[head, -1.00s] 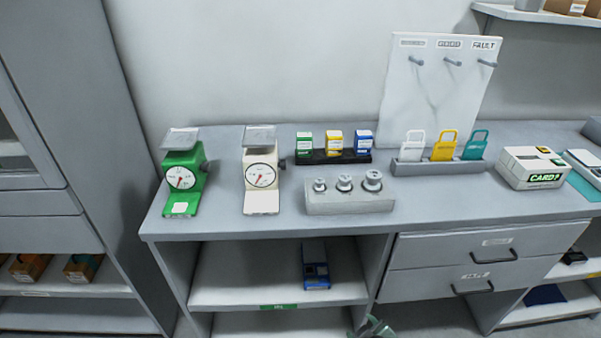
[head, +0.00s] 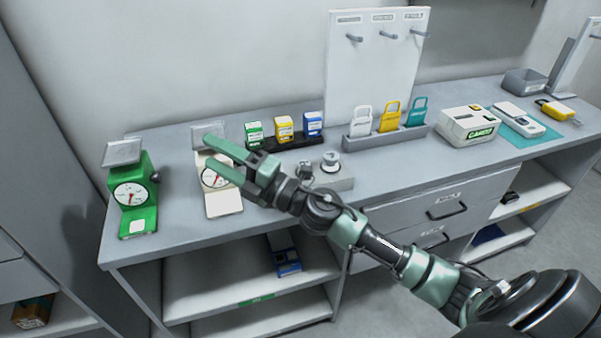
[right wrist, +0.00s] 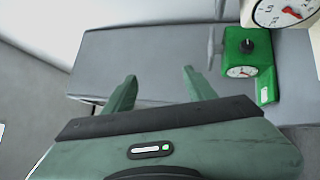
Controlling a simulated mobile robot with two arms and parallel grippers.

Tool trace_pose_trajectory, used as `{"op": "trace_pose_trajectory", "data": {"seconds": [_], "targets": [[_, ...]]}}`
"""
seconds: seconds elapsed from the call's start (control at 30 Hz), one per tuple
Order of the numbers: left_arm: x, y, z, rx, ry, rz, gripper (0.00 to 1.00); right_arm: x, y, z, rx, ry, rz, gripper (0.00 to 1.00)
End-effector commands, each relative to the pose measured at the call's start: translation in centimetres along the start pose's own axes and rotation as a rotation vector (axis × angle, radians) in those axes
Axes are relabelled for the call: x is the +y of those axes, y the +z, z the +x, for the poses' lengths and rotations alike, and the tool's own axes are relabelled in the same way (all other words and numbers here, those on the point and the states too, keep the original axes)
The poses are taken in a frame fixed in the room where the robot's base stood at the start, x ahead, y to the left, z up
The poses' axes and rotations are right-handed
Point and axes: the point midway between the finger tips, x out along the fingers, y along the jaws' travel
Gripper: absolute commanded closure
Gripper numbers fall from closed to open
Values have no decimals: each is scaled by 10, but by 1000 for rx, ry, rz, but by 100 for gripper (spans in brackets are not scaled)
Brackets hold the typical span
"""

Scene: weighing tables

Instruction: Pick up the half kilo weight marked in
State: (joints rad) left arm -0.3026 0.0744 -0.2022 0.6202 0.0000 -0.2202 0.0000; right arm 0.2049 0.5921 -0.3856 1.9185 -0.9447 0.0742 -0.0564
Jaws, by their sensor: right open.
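Silver weights (head: 331,160) stand in a grey block (head: 345,184) on the bench in the head view. My right arm crosses in front of the block and partly hides it. I cannot read any marking on the weights. My right gripper (head: 222,156) is open and empty, left of the block and in front of the cream scale (head: 226,204). In the right wrist view its two green fingers (right wrist: 157,88) stand apart with nothing between them. The weights do not show in that view. My left gripper is not in view.
A green scale (head: 137,194) stands at the bench's left end; it also shows in the right wrist view (right wrist: 245,62). Small boxes (head: 284,128) stand behind the block. A rack of coloured tags (head: 388,142) and a white label box (head: 468,126) are further right.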

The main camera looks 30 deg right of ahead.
Motion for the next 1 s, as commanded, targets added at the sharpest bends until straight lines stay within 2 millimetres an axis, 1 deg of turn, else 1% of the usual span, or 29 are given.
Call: {"op": "trace_pose_trajectory", "data": {"seconds": [0.03,0.07,0.1,0.13,0.17,0.2,0.27,0.3,0.37,0.4,0.5,0.6,0.63,0.7,0.77,1.0], "targets": [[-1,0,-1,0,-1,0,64,7,-8,9,134,-13,-159,44],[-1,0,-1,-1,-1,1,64,7,-13,12,215,-29,-248,44],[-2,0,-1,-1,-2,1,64,2,-18,11,318,-64,-364,44],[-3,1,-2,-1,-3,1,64,-3,-18,9,394,-98,-451,44],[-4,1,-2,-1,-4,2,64,-10,-16,6,466,-139,-533,44],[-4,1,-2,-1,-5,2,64,-20,-8,-2,558,-205,-639,44],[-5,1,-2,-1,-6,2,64,-36,14,-18,682,-327,-785,44],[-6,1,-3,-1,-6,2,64,-45,34,-32,754,-421,-869,44],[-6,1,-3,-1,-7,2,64,-54,69,-56,844,-572,-971,44],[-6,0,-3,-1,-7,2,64,-56,94,-72,890,-674,-1021,44],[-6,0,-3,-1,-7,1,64,-51,148,-113,967,-902,-1095,44],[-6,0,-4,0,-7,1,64,-42,184,-144,1003,-1064,-1116,44],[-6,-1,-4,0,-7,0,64,-40,191,-151,1010,-1097,-1116,44],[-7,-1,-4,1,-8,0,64,-36,201,-161,1018,-1145,-1115,44],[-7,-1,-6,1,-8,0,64,-39,204,-164,1023,-1163,-1113,44],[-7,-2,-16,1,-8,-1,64,-64,201,-160,1027,-1162,-1111,44]]}}
